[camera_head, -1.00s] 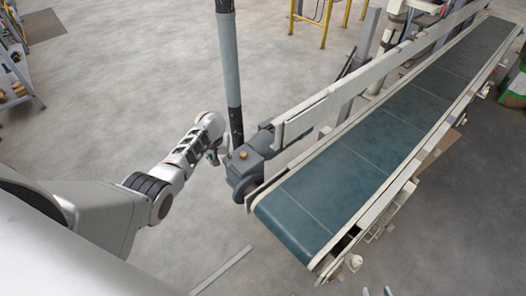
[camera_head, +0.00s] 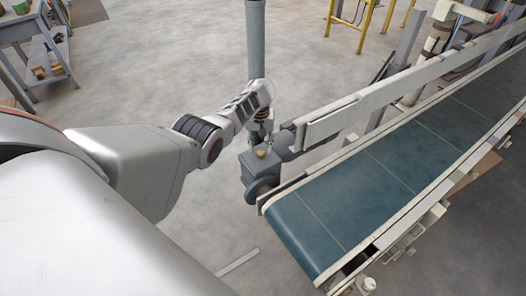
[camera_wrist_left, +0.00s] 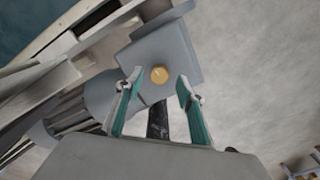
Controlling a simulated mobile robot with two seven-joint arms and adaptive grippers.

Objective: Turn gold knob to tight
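The gold knob (camera_head: 261,153) sits on top of the grey gearbox housing (camera_head: 257,172) at the near end of the conveyor. In the left wrist view the gold knob (camera_wrist_left: 159,75) is round, with a small dark mark on its face. My left gripper (camera_head: 262,136) is above the housing, close to the knob. In the left wrist view its two teal-padded fingers (camera_wrist_left: 157,88) are spread wide, with the knob showing between and a little beyond them. The fingers do not touch the knob. My right gripper is in neither view.
The green conveyor belt (camera_head: 355,205) with pale side rails runs to the upper right. A grey post (camera_head: 256,40) stands behind my left gripper. A shelf unit (camera_head: 42,50) is at the upper left. The floor left of the housing is clear.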

